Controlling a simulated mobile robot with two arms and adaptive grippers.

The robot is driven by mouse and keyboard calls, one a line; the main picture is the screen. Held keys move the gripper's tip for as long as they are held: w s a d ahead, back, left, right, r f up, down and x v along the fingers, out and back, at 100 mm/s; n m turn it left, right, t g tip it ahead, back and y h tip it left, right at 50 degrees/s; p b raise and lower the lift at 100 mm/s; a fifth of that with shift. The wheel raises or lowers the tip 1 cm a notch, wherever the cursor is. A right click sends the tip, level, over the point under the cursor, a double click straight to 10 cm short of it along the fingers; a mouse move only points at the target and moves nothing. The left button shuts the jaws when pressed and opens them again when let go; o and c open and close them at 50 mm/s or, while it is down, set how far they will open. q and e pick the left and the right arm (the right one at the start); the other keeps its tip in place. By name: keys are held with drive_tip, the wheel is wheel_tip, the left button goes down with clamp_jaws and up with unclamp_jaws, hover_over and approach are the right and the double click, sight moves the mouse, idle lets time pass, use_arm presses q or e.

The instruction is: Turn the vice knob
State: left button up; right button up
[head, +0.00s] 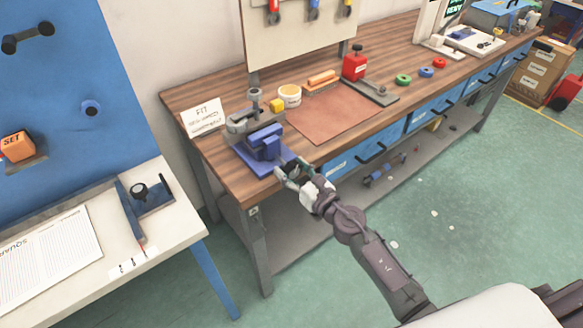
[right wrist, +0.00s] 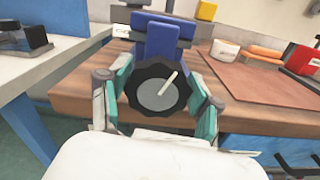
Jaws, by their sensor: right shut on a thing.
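The blue vice (head: 264,143) stands at the near left corner of the wooden workbench. It also shows in the right wrist view (right wrist: 156,42). Its black, lobed vice knob (right wrist: 158,92) faces my wrist camera, with a grey face and a pale pointer line slanting up to the right. My right gripper (head: 288,171) is at the bench's front edge, in front of the vice. In the right wrist view its teal-padded fingers (right wrist: 160,90) are on both sides of the knob, shut on it. My left gripper is in neither view.
The workbench (head: 226,72) carries a brown mat (head: 335,115), a white tub (head: 289,94), a red container (head: 354,64) and colored rings. A white sign (head: 203,116) is left of the vice. A white side table (head: 185,226) stands left, across a gap.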

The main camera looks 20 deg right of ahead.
drive_tip(key=m, duration=0.3)
drive_tip(key=shift+d+m, duration=0.1)
drive_tip(key=shift+m, duration=0.3)
drive_tip(key=m+p, duration=0.1)
drive_tip(key=m, duration=0.2)
drive_tip(key=shift+f+m, duration=0.1)
drive_tip(key=shift+m, duration=0.2)
drive_tip(key=m, duration=0.3)
drive_tip(key=shift+d+f+m, duration=0.1)
drive_tip(key=shift+d+m, duration=0.05)
drive_tip(key=shift+m, duration=0.25)
drive_tip(key=m+p, duration=0.1)
drive_tip(key=m, duration=0.2)
drive_tip(key=shift+f+m, duration=0.1)
drive_tip(key=shift+m, duration=0.2)
drive_tip(key=m, duration=0.3)
drive_tip(key=shift+f+m+p, duration=0.1)
drive_tip(key=shift+m+p, duration=0.2)
drive_tip(key=m, duration=0.3)
drive_tip(key=shift+f+m+p, duration=0.15)
drive_tip(key=shift+m+p, duration=0.15)
drive_tip(key=shift+p, duration=0.1)
drive_tip(key=m, duration=0.3)
drive_tip(key=shift+f+m+p, duration=0.1)
drive_tip(key=shift+m+p, duration=0.2)
drive_tip(key=shift+p, duration=0.05)
drive_tip(key=shift+f+m+p, duration=0.1)
drive_tip(key=shift+m+p, duration=0.2)
drive_tip(key=shift+m, duration=1.5)
